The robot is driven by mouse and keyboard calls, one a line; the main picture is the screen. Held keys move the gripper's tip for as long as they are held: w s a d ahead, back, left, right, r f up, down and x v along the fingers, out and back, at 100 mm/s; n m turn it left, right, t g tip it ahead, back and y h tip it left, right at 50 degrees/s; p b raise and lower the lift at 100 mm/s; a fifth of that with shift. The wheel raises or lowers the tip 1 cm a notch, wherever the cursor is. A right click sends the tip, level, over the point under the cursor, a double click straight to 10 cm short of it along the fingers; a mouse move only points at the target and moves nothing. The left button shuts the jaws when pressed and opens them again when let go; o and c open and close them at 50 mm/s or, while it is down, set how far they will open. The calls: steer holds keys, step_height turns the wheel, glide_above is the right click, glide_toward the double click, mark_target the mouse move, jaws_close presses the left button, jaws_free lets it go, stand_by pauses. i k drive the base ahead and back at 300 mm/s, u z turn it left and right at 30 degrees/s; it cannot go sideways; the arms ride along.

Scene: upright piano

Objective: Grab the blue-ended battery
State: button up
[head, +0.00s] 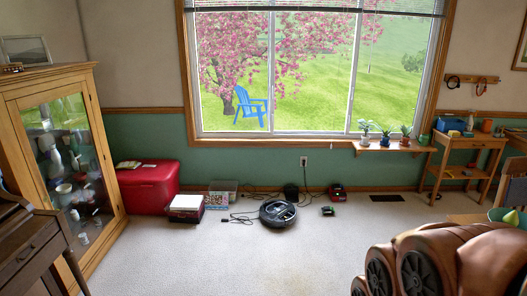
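I cannot pick out a battery with a blue end in the head view; at this size the small floor items are hard to tell apart. A small black and green item (328,211) lies on the carpet right of the round robot vacuum. A red and black item (337,192) stands behind it against the wall. A small dark item (225,220) lies left of the vacuum. Copper-coloured rounded links with black discs, which look like my arm, fill the bottom right corner. My gripper is not in view.
The round black robot vacuum (278,213) sits on the carpet with cables behind it. A red chest (148,187) and white-topped box (186,207) stand left. A glass cabinet (116,172) is at far left, a wooden side table (468,144) at right. The middle carpet is clear.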

mark_target(337, 187)
steer(key=z, duration=0.1)
steer(key=i, duration=2.65)
steer(key=z, duration=1.3)
steer(key=i, duration=4)
steer(key=u, duration=1.8)
